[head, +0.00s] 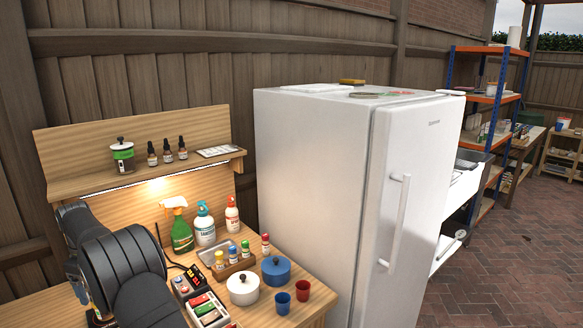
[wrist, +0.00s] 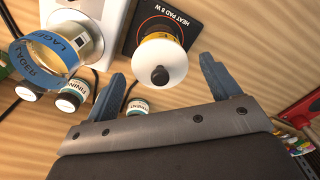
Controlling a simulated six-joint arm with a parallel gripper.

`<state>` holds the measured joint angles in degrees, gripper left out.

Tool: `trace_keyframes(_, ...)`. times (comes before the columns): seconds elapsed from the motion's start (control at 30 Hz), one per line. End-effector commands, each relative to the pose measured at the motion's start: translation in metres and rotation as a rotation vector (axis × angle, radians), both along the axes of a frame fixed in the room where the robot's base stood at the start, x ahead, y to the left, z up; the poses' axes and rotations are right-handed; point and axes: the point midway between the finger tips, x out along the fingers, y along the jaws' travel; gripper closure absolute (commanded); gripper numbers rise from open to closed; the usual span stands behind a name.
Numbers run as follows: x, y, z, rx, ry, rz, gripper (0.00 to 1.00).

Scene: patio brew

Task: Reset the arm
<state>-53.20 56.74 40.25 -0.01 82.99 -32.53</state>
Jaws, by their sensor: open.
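My gripper (wrist: 165,92) shows in the wrist view with its two blue fingers spread wide apart. It is open, and nothing is held between the fingers. My arm shows at the lower left of the head view, over the wooden bench (head: 60,308). Beyond the fingers in the wrist view, a white round-topped vessel with a black knob (wrist: 160,62) stands on a black heat pad (wrist: 146,12). A small bottle with a labelled cap (wrist: 137,106) is close to the left finger.
A jar with a blue LAGER label (wrist: 50,58) stands left in the wrist view. In the head view, spray bottles (head: 181,232), a blue pot (head: 276,270), a white pot (head: 242,288) and two cups (head: 302,290) crowd the bench. A white fridge (head: 310,180) stands to the right.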

Motion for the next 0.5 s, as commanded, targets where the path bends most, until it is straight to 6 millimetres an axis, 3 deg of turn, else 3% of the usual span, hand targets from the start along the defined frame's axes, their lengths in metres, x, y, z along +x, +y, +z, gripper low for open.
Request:
trace_keyframes(0.27,0.0,0.0,0.008,0.001,-0.001,0.0,0.18)
trace_keyframes(0.5,0.001,0.001,0.047,0.004,-0.002,0.0,0.18)
